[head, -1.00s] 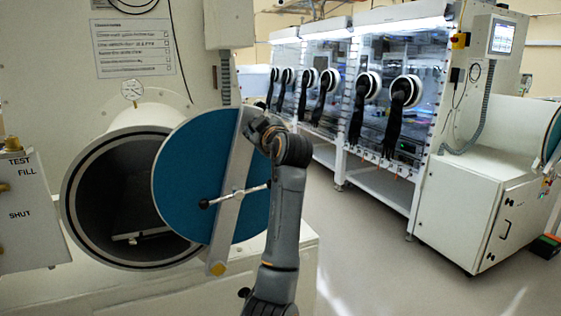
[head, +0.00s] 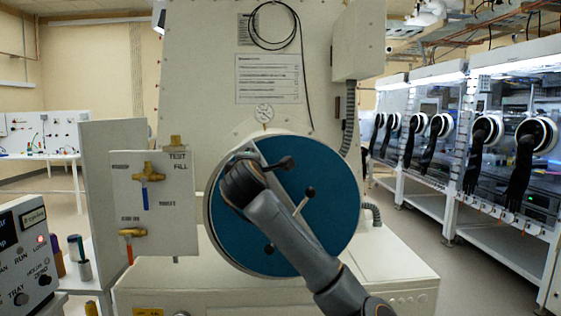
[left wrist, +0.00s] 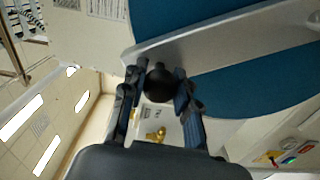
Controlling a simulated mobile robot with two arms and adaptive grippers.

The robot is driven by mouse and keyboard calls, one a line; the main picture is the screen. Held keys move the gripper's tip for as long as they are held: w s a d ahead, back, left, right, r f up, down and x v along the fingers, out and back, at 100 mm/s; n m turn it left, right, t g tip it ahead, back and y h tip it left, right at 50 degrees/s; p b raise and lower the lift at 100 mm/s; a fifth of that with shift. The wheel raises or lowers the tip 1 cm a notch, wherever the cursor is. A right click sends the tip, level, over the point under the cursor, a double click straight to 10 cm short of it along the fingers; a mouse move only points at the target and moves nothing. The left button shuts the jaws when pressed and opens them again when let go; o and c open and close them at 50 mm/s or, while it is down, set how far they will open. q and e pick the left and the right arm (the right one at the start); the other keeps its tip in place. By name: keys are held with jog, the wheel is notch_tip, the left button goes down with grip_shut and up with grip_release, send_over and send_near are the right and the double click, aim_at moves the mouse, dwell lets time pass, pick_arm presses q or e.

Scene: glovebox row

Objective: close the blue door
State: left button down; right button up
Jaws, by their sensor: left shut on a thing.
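The round blue door (head: 335,205) is swung across the round port of the white chamber (head: 208,205) in the head view and covers most of its mouth. A pale rim shows at the left and top; I cannot tell whether the door sits flush. My left gripper (head: 240,178) is at the door's left side, its arm hiding part of the door. In the left wrist view, its fingers (left wrist: 158,90) are shut on a black knob (left wrist: 157,80) at the end of the door's metal bar (left wrist: 220,40). A T-handle (head: 310,190) shows on the door's face. My right gripper is not in view.
A valve panel (head: 152,215) with brass fittings stands left of the port. A control box (head: 25,260) is at the lower left. A row of gloveboxes (head: 465,135) lines the right, with open floor in front of it.

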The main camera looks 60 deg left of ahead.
pick_arm(q)
jog(key=shift+n, duration=0.5)
jog(key=s+f, duration=0.1)
jog(key=s+a+f+b, duration=0.1)
jog(key=s, duration=0.1)
jog(key=shift+a+f, duration=0.1)
jog(key=shift+f, duration=0.3)
jog(key=c, duration=1.2)
grip_release()
jog(key=shift+o, duration=1.1)
jog(key=shift+s+a, duration=0.1)
jog(key=shift+s, duration=0.1)
jog(key=v, duration=1.2)
